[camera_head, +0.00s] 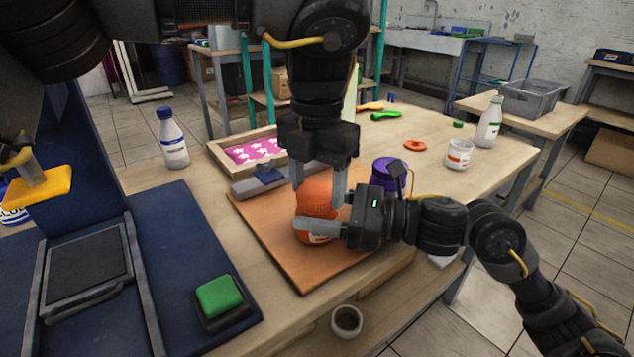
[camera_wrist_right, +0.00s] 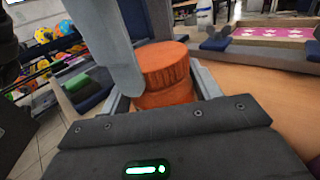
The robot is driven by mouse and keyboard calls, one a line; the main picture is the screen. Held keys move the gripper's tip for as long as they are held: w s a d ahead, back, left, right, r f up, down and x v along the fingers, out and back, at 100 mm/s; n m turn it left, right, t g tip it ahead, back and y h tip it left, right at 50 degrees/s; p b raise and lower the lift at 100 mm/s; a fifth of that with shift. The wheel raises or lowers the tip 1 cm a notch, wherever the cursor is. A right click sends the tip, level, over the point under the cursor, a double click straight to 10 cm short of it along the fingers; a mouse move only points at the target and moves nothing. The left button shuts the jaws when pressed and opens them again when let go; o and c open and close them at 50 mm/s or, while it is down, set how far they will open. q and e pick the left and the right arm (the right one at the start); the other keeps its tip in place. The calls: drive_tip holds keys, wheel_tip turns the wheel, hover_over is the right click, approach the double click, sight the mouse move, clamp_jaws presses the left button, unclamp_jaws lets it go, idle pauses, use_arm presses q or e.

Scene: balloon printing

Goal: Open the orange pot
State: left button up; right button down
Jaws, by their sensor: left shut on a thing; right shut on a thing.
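The orange pot (camera_head: 318,208) stands upright on the brown board, with a ribbed orange lid (camera_head: 317,190) on top. My left gripper (camera_head: 318,182) points down from above, its fingers shut on either side of the lid. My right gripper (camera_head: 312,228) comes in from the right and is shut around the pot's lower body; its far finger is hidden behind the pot. In the right wrist view the ribbed lid (camera_wrist_right: 165,62) sits over the body (camera_wrist_right: 163,97), with no clear gap between them. A grey finger of my left gripper (camera_wrist_right: 128,50) partly covers the lid there.
A purple pot (camera_head: 390,172) stands close behind my right gripper. A squeegee (camera_head: 265,178) and a framed pink screen (camera_head: 255,152) lie behind the board (camera_head: 295,275). An open white jar (camera_head: 459,154) and an orange lid (camera_head: 415,145) are at the right. A blue press is at the left.

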use_arm(q)
drive_tip(key=n, duration=0.5)
drive_tip(key=shift+n, duration=0.4)
drive_tip(key=n, duration=0.2)
drive_tip(key=shift+n, duration=0.4)
drive_tip(key=n, duration=0.4)
drive_tip(key=shift+n, duration=0.4)
drive_tip(key=n, duration=0.7)
drive_tip(key=shift+r, duration=0.1)
drive_tip(key=n, duration=0.5)
drive_tip(key=shift+n, duration=0.3)
drive_tip(key=shift+r, duration=0.2)
drive_tip(key=shift+r, duration=0.9)
drive_tip(key=shift+r, duration=0.1)
